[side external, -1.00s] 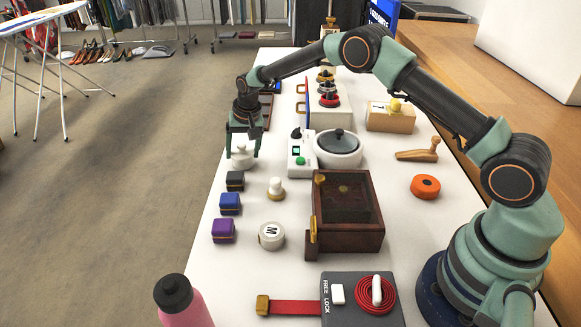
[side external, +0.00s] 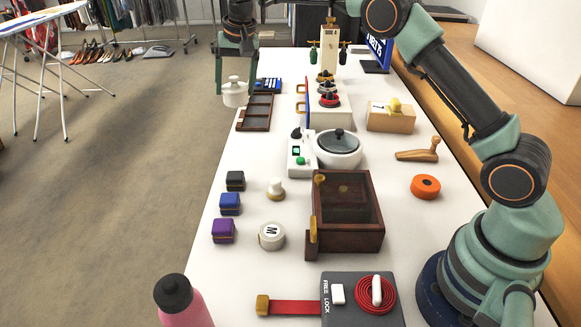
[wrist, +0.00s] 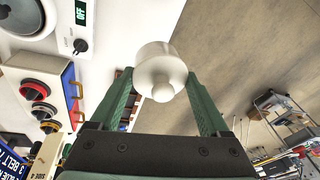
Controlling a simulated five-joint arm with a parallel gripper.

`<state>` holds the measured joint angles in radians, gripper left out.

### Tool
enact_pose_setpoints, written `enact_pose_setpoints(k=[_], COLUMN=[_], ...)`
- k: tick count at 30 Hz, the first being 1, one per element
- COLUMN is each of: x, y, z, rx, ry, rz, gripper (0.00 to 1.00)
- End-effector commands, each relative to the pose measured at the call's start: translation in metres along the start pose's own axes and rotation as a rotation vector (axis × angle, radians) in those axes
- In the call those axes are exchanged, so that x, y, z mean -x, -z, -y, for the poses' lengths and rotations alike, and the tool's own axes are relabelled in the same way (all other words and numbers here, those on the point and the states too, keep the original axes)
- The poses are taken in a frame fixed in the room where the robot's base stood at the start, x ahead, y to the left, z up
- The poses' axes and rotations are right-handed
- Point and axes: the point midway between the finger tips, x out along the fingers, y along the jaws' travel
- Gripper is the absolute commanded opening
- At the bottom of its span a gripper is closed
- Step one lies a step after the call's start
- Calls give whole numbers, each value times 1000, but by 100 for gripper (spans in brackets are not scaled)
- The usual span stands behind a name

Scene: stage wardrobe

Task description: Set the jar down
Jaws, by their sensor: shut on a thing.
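The jar is small and white with a knobbed lid. In the side external view the jar (side external: 235,95) hangs upright in my gripper (side external: 237,75), well above the far left part of the table. In the wrist view the jar (wrist: 158,72) sits between the two green fingers of my gripper (wrist: 160,85), which are shut on it. Its underside is hidden in the wrist view.
A dark wooden compartment tray (side external: 257,112) lies on the white table (side external: 215,180) just below and right of the jar. A blue keypad-like item (side external: 268,85) is behind it. A white pot (side external: 337,148) stands farther right. The left table edge is close.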

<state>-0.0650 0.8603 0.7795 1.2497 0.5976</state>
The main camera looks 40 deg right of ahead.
Motion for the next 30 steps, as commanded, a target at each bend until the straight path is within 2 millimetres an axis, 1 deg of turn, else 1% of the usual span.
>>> enact_pose_setpoints(k=[2, 5, 8, 11, 12, 14, 15, 17, 18, 20, 21, 24, 27, 30], x=[7, 14, 21, 30, 34, 39, 43, 48, 51, 55, 58, 64, 67, 69], y=[-2, -16, -43, -81, -98, -123, -140, -166, -184, -210, -226, -264, -293, -312], z=[5, 17, 37, 59, 67, 77, 83, 90, 93, 96, 97, 96, 93, 89], rx=[8, 37, 91, 162, 193, 237, 267, 312, 342, 385, 413, 477, 527, 561], ry=[3, 9, 20, 35, 42, 51, 58, 68, 74, 83, 90, 103, 114, 121], rz=[-1, 3, 12, 22, 25, 32, 36, 42, 46, 52, 55, 65, 72, 77], gripper=[8, 8, 8, 8, 8, 8, 8, 8, 8, 8, 8, 8, 8, 8])
